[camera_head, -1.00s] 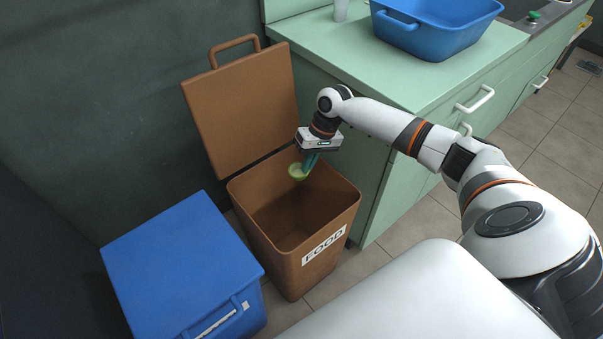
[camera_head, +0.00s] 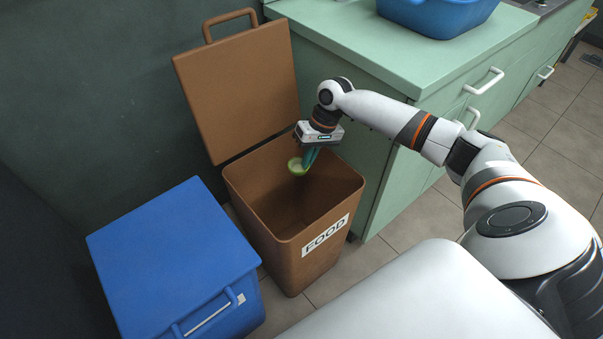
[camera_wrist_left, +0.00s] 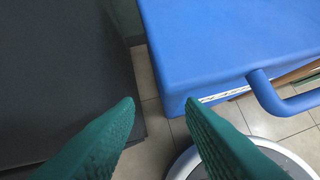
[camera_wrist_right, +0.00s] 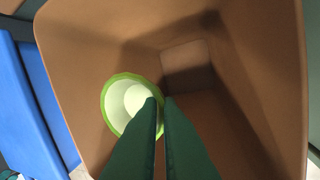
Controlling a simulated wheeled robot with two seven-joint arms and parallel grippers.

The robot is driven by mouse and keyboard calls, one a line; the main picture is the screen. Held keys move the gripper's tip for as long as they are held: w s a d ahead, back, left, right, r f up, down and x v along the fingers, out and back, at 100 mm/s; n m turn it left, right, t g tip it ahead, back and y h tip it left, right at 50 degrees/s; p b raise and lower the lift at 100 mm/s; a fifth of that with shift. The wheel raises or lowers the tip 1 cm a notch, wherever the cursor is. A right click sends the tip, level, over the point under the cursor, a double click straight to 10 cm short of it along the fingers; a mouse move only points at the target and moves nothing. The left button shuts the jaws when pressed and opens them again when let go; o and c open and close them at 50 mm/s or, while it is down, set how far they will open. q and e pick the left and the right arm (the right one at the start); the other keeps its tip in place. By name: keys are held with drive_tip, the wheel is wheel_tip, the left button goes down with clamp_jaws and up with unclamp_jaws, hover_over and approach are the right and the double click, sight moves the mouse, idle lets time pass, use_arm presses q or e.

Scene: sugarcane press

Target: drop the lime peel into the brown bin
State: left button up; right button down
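The lime peel (camera_head: 298,167), a hollow green half with a pale inside, is at the fingertips of my right gripper (camera_head: 308,160). In the right wrist view the peel (camera_wrist_right: 122,100) shows its open side, and the two green fingers (camera_wrist_right: 162,102) are close together with its rim pinched between them. The brown bin (camera_head: 290,262), marked FOOD, stands open under the gripper, its lid raised at the back. My left gripper (camera_wrist_left: 162,105) shows only in the left wrist view, open and empty.
A closed blue bin (camera_head: 170,250) stands left of the brown bin. A green counter (camera_head: 370,50) with a blue tub (camera_head: 440,14) is at the right, close to my right arm. A dark wall is behind the bins.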

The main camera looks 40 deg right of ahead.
use_arm(q)
drive_tip(key=w+d+r+t, duration=0.1)
drive_tip(key=w, duration=0.1)
drive_tip(key=w+r+t+h+b, duration=0.1)
drive_tip(key=w+r+t, duration=0.1)
drive_tip(key=w+d+r+t, duration=0.1)
drive_tip(key=w+t, duration=0.1)
drive_tip(key=shift+w+d+r+b, duration=0.25)
drive_tip(key=shift+w+d+b, duration=0.05)
drive_tip(key=shift+b, duration=0.1)
drive_tip(key=shift+w+d+r+t+h, duration=0.2)
drive_tip(key=shift+w+r+t+h, duration=0.2)
drive_tip(key=shift+r+t, duration=0.25)
use_arm(e)
drive_tip(key=shift+f, duration=0.75)
drive_tip(key=c, duration=1.5)
unclamp_jaws()
drive_tip(key=shift+c, duration=0.2)
